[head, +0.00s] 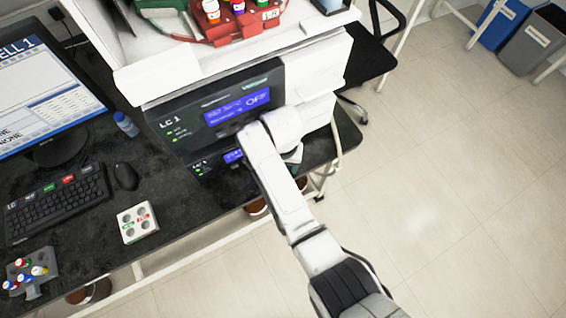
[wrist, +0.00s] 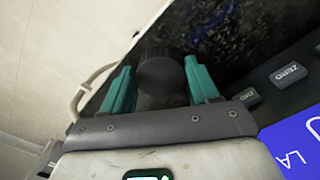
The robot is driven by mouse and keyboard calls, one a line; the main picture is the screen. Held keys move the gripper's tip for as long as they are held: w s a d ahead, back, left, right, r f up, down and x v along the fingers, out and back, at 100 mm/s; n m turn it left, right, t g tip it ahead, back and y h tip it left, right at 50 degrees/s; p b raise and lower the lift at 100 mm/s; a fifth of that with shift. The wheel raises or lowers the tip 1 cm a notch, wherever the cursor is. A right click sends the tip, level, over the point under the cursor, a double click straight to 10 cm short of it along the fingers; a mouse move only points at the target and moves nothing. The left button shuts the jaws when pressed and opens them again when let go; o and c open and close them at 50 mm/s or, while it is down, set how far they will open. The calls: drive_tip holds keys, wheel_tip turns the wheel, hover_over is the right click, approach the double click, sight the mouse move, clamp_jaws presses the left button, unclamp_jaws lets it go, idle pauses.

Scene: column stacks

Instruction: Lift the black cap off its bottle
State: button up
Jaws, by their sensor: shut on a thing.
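The black cap (wrist: 160,74) is a dark, ridged round piece between the two teal fingers of my gripper (wrist: 159,66) in the wrist view. The fingers are shut on it, one on each side. The bottle under the cap cannot be made out, so I cannot tell whether the cap still sits on it. In the head view my arm reaches to the right end of the bench, in front of the LC 1 instrument. Only a bit of teal finger (head: 294,156) shows there, and the cap is hidden.
The LC 1 instrument (head: 215,112) stands close to the gripper, on the dark bench (head: 190,190). A white vial holder (head: 137,222), mouse (head: 125,177), keyboard (head: 58,203) and small blue bottle (head: 126,124) lie left. Brown bottles (head: 257,208) show below the bench edge. Open floor lies right.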

drive_tip(key=o, duration=1.1)
